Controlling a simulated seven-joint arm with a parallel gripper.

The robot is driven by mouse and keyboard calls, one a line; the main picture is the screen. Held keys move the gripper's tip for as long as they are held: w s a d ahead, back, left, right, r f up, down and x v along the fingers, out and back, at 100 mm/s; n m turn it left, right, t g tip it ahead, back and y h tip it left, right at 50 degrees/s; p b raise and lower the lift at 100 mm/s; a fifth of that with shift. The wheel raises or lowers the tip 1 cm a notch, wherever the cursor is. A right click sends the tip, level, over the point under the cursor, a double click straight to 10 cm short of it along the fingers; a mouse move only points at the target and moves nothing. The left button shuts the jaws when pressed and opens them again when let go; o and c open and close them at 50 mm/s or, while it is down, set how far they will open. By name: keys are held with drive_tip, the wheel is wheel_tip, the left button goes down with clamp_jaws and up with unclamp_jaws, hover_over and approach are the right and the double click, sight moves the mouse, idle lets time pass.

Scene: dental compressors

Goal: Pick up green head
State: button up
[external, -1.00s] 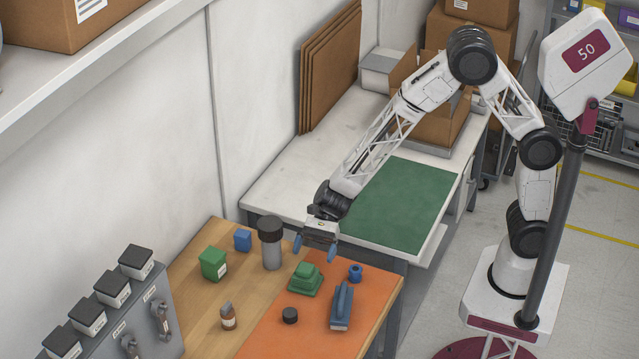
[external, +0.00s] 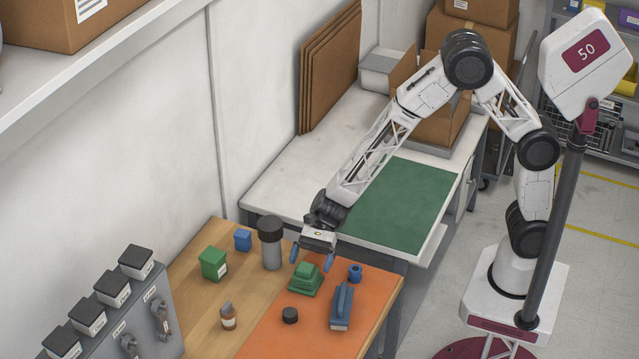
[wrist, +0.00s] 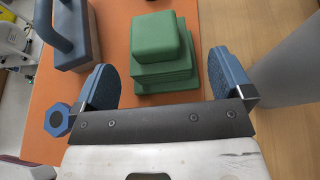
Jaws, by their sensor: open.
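The green head (external: 305,279) is a stepped green block on the orange mat, and it also shows in the wrist view (wrist: 158,45). My gripper (external: 311,258) has blue fingers, spread wide and empty. In the external view it hangs above and just behind the green head. In the wrist view the green head lies ahead of the gripper (wrist: 165,82), between the lines of the two fingers, with no finger seen touching it.
A grey cylinder with a black cap (external: 271,245) stands close left of my gripper. A blue handled block (external: 342,307), a blue nut (external: 355,273) and a black disc (external: 290,315) are on the orange mat (external: 376,290). A green box (external: 213,264), blue cube (external: 243,240) and brown bottle (external: 228,317) stand left.

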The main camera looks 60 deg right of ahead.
sight(305, 274)
drive_tip(key=shift+x, duration=2.3)
drive_tip(key=shift+r, duration=0.15)
drive_tip(key=c, duration=1.4)
drive_tip(key=shift+o, duration=0.2)
drive_tip(key=shift+r, duration=0.15)
drive_tip(key=shift+r, duration=4.9)
